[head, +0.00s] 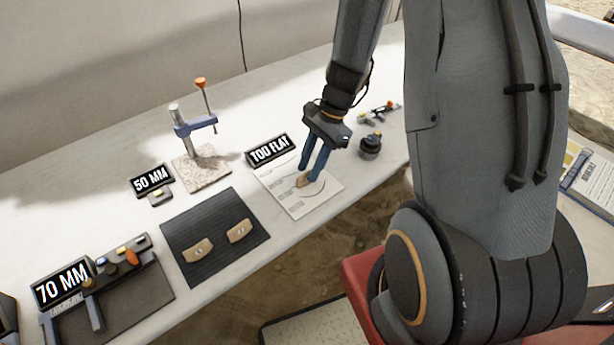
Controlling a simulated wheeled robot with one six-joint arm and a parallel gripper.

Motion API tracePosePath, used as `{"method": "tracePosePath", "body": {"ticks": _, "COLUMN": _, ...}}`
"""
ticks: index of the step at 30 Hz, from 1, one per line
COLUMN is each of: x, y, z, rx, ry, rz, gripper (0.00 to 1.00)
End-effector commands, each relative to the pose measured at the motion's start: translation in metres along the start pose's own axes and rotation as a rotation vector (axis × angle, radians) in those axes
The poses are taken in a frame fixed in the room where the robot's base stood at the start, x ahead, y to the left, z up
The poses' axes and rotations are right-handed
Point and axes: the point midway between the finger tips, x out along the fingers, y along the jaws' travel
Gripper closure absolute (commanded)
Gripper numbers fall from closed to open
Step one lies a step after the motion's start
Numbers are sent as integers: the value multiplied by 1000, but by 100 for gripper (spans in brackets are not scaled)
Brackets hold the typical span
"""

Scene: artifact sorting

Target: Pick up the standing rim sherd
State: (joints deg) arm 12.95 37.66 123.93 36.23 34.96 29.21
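A small brown sherd (303,182) is at the white printed sheet (326,197), right at my fingertips; it may be the standing rim sherd. My gripper (309,175) points down over this sheet, its two blue fingers a little apart. The fingertips partly hide the sherd, and I cannot tell whether they press on it or whether it touches the sheet. Two flat tan sherds with pale marks, a left one (198,250) and a right one (239,231), lie on the dark ribbed mat (216,208).
A blue clamp stand (196,126) and "50 MM" sign (151,180) are farther left. A "70 MM" sign (64,284) and dark tool rack (140,290) fill the front left. A dark round object (370,147) is right of my gripper.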

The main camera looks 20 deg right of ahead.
Motion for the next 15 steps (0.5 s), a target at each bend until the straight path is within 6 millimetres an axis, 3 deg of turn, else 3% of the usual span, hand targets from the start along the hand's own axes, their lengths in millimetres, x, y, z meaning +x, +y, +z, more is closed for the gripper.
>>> {"method": "tracePosePath", "body": {"ticks": 4, "x": 12, "y": 0, "z": 0, "rx": -1, "ry": 0, "rz": 1, "gripper": 71}}
{"method": "tracePosePath", "body": {"ticks": 11, "x": 14, "y": 0, "z": 0, "rx": -1, "ry": 1, "rz": 0, "gripper": 71}}
{"method": "tracePosePath", "body": {"ticks": 15, "x": 14, "y": 0, "z": 0, "rx": -1, "ry": 1, "rz": 0, "gripper": 89}}
